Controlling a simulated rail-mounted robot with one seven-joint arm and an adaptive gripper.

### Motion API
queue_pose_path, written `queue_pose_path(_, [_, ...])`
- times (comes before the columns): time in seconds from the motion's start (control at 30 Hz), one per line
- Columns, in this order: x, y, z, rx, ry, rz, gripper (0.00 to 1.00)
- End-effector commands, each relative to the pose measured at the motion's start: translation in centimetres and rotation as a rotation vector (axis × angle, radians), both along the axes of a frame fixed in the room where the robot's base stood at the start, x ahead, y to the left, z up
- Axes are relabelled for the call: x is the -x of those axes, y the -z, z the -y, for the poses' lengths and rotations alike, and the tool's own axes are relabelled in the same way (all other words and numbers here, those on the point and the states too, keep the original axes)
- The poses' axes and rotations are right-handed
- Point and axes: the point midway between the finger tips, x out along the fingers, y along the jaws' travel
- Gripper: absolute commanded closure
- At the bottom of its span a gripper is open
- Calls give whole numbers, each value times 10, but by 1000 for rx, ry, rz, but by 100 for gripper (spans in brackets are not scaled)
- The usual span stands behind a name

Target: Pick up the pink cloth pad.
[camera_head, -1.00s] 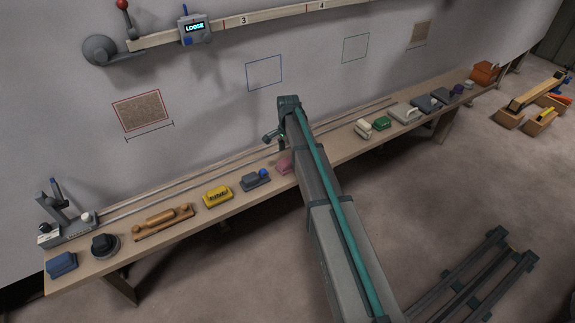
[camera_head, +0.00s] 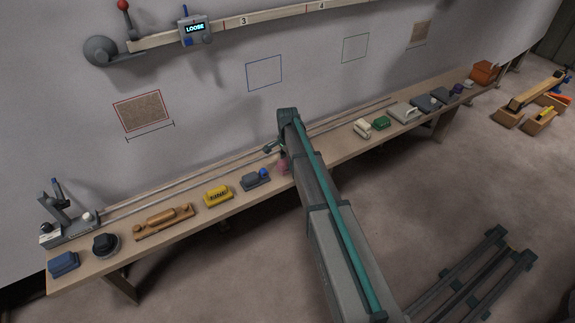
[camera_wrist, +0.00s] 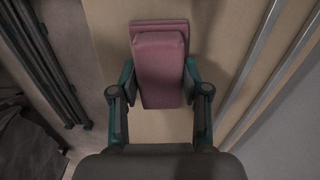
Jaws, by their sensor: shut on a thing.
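The pink cloth pad (camera_wrist: 161,68) is between the two fingers of my gripper (camera_wrist: 160,90) in the wrist view. The fingers are shut on its sides. In the head view the pad (camera_head: 282,163) shows only as a small pink patch beside my arm, at the middle of the long wooden bench (camera_head: 225,203). My arm hides the rest of it. I cannot tell for sure whether the pad touches the bench or is a little above it.
A grey block with a blue knob (camera_head: 256,180) and a yellow block (camera_head: 217,196) stand to the left on the bench. A cream block (camera_head: 362,128) and a green block (camera_head: 381,122) stand to the right. Two rails (camera_head: 185,188) run along the back near the wall.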

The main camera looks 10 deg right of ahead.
Motion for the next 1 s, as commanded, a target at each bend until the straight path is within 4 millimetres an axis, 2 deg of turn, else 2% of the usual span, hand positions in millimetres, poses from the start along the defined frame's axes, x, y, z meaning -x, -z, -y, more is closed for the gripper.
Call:
queue_pose_path(0.03, [0,0,0,0,0,0,81])
queue_pose_path(0.1, [0,0,0,0,0,0,89])
queue_pose_path(0.37, [0,-1,0,0,0,0,89])
queue_pose_path(0.57, [0,-11,0,0,0,0,89])
queue_pose_path(0.7, [0,-30,0,0,0,2,89])
queue_pose_path(1.0, [56,-92,0,1,0,4,89])
